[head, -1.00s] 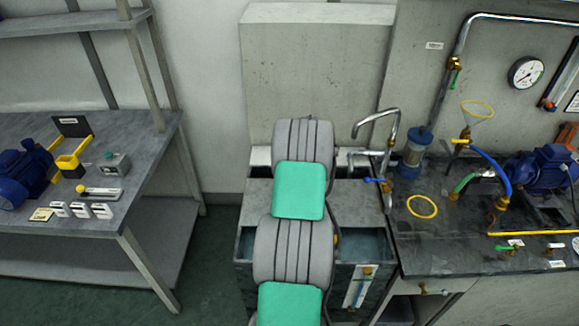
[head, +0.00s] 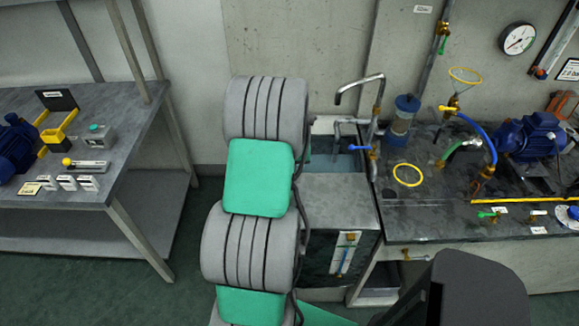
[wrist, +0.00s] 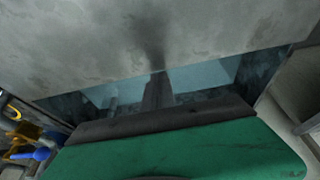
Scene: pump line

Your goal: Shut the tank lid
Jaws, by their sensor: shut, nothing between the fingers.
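The tank lid (head: 342,198) is a flat grey slab on the dark tank (head: 325,250). It lies over the front part of the tank, and its front edge is at the tank's front wall. Bluish water (head: 348,163) shows in the gap behind it. In the wrist view the lid (wrist: 190,40) fills the top, with the water (wrist: 215,78) below its edge. My gripper (wrist: 158,78) is shut and empty over this gap, its tip close to the lid's edge. I cannot tell whether they touch. In the head view my arm hides my gripper and the lid's left part.
A curved metal tap (head: 362,88) and a blue-handled valve (head: 360,148) stand close to the gap's right. The bench (head: 425,215) on the right carries a yellow ring (head: 407,175) and a blue pump (head: 530,138). Another table (head: 120,130) is at left. Floor between is clear.

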